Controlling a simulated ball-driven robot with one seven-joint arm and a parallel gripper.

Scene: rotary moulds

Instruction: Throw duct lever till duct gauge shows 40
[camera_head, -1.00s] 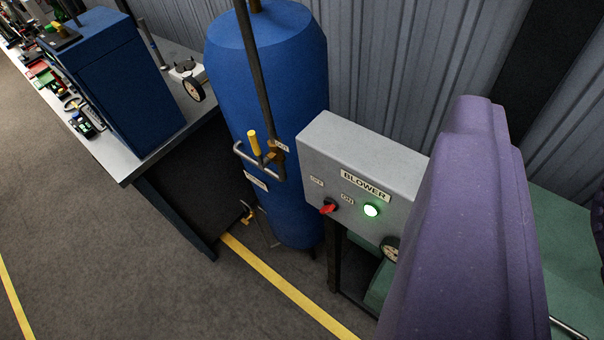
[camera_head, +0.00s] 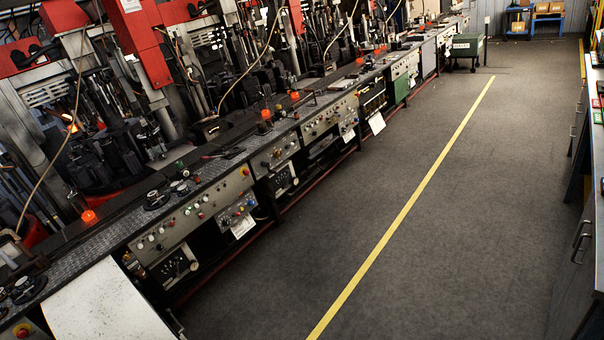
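I cannot make out a duct lever or a duct gauge in the current view. My gripper is not in view, so its state does not show. The view looks along a long row of moulding machines (camera_head: 205,75) on the left. Control panels with knobs and buttons, such as the near panel (camera_head: 190,222), line the front of the row. None of these can be read as a duct control.
A grey floor aisle with a yellow line (camera_head: 405,205) runs free between the machines and a workbench with drawers (camera_head: 578,235) at the right edge. A green cart (camera_head: 467,45) and a blue shelf (camera_head: 533,20) with boxes stand at the far end.

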